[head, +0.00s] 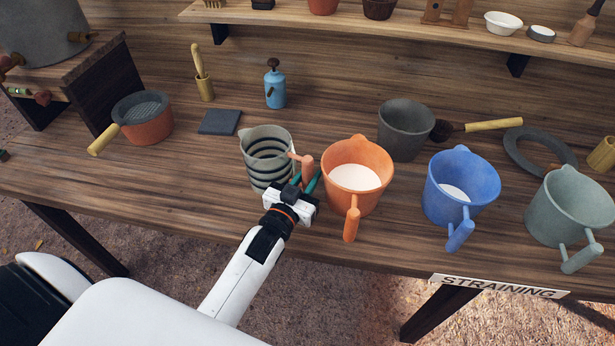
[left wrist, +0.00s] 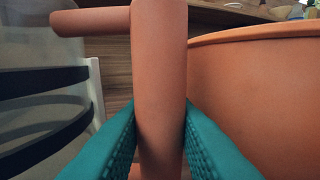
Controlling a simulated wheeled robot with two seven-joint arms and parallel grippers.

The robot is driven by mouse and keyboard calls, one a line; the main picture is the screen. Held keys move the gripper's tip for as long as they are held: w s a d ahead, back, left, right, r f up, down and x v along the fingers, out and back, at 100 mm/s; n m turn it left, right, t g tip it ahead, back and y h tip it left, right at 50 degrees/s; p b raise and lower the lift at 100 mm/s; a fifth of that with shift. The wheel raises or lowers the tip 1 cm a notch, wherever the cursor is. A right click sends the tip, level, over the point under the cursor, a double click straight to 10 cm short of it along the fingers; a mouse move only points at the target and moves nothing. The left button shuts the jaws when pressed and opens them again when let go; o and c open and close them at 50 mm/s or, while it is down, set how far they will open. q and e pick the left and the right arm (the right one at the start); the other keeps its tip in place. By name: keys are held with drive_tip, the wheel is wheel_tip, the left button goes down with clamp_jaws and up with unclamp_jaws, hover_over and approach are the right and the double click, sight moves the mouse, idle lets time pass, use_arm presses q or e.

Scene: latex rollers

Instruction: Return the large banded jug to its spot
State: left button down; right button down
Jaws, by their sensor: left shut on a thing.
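The large banded jug (head: 262,150) is pale grey-green with black bands and an orange handle (head: 307,172). It looks upright at the table's front, left of the orange jug (head: 358,172). My left gripper (head: 304,186) is shut on its handle. In the left wrist view the handle (left wrist: 158,85) stands between the teal fingers, with its strut running left to the banded wall (left wrist: 40,110). The orange jug's wall (left wrist: 255,85) is close on the right. I cannot tell whether the banded jug's base touches the table. My right gripper is not in view.
A blue jug (head: 460,190) and a grey-green jug (head: 568,208) stand to the right, above a STRAINING label (head: 498,286). A dark grey bucket (head: 406,130) stands behind. A blue bottle (head: 275,88) and a dark slab (head: 219,122) are farther back. The left front tabletop (head: 170,185) is clear.

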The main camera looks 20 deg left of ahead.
use_arm(q)
drive_tip(key=shift+f+b, duration=0.35)
drive_tip(key=shift+f, duration=0.25)
drive_tip(key=c, duration=1.1)
unclamp_jaws()
drive_tip(key=shift+r, duration=0.1)
drive_tip(key=s, duration=0.8)
drive_tip(key=s+b, duration=0.1)
drive_tip(key=s, duration=0.3)
drive_tip(key=shift+a, duration=0.25)
